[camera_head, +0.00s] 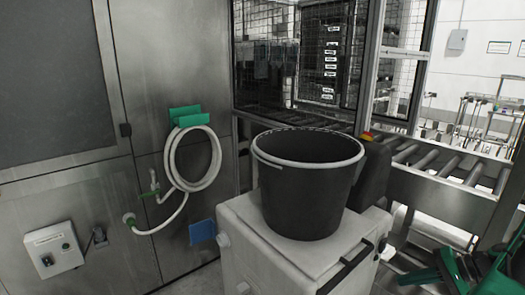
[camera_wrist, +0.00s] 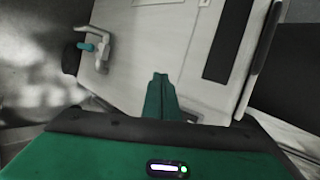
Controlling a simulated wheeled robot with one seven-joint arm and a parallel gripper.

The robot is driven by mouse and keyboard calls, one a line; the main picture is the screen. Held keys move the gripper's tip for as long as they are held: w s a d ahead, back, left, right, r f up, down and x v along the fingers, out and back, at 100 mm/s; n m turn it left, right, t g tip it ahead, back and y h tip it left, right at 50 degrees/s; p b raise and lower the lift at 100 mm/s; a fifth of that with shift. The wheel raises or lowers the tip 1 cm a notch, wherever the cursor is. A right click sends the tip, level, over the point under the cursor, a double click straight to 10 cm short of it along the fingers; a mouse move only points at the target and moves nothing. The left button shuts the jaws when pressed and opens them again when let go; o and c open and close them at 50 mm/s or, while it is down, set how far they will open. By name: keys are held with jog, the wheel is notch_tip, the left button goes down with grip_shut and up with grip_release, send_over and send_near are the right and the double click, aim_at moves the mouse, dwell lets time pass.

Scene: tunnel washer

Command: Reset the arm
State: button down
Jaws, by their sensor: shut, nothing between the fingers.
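My gripper (camera_wrist: 160,82) shows in the wrist view, with its green fingers together and nothing between them. In the wrist view it points at a pale panel (camera_wrist: 190,50) with a dark strip on it. In the head view, green parts of my arm show at the lower right corner, beside the white cabinet (camera_head: 245,235) and apart from the bucket. The fingertips are hard to make out there.
A black bucket (camera_head: 310,190) stands on the white cabinet. A roller conveyor (camera_head: 440,165) runs behind it to the right. A white hose (camera_head: 172,165) hangs coiled on a green holder on the steel wall. A control box (camera_head: 53,248) is at the lower left.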

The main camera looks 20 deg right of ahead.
jog(key=s+a+r+n+g+h, duration=0.1)
jog(key=s+a+r+g+h, duration=0.2)
jog(key=s+a+r, duration=0.3)
jog(key=s+a+r+n+g+h, duration=0.2)
jog(key=s+a+r+g+h, duration=0.2)
jog(key=a+r, duration=0.7)
jog(key=shift+s+r+h, duration=0.3)
jog(key=shift+s+r, duration=0.6)
jog(key=shift+s, duration=0.15)
jog(key=c, duration=1.5)
grip_release()
jog(key=shift+s, duration=0.2)
jog(key=shift+c, duration=1.3)
